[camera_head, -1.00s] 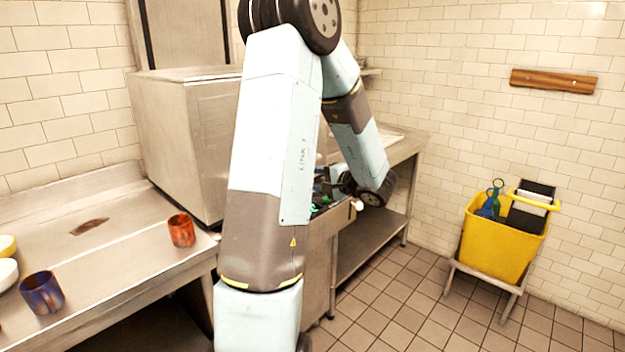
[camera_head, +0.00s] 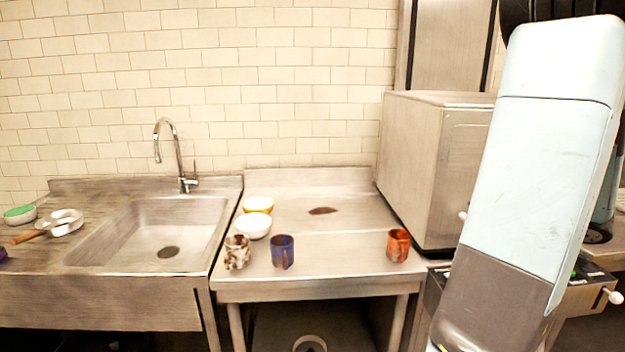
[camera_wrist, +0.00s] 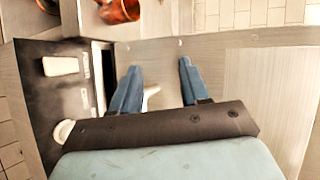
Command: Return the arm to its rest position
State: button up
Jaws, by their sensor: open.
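My gripper (camera_wrist: 157,88) shows in the wrist view with its two blue fingers spread apart and nothing between them. In that view it hangs over a grey metal surface, beside a dark panel (camera_wrist: 70,95) with a pale handle and a round knob. My arm (camera_head: 530,180) fills the right side of the head view, its pale blue and brown link standing in front of the steel machine. The gripper itself does not show in the head view.
An orange mug (camera_head: 398,245), a blue mug (camera_head: 282,251), a brown-and-white mug (camera_head: 237,252) and two bowls (camera_head: 254,227) stand on the steel counter (camera_head: 330,240). A sink (camera_head: 150,235) is at left. The boxy steel machine (camera_head: 415,170) stands behind my arm.

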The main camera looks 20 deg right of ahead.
jog(key=a+r+n+g+y, duration=0.25)
jog(key=a+n+g, duration=0.45)
jog(key=a, duration=1.6)
jog(key=s+a+r+n+h, duration=0.5)
jog(key=s+a+n+h, duration=0.2)
jog(key=a, duration=0.4)
jog(key=shift+s+n, duration=0.5)
jog(key=shift+s, duration=0.5)
jog(key=shift+d, duration=0.1)
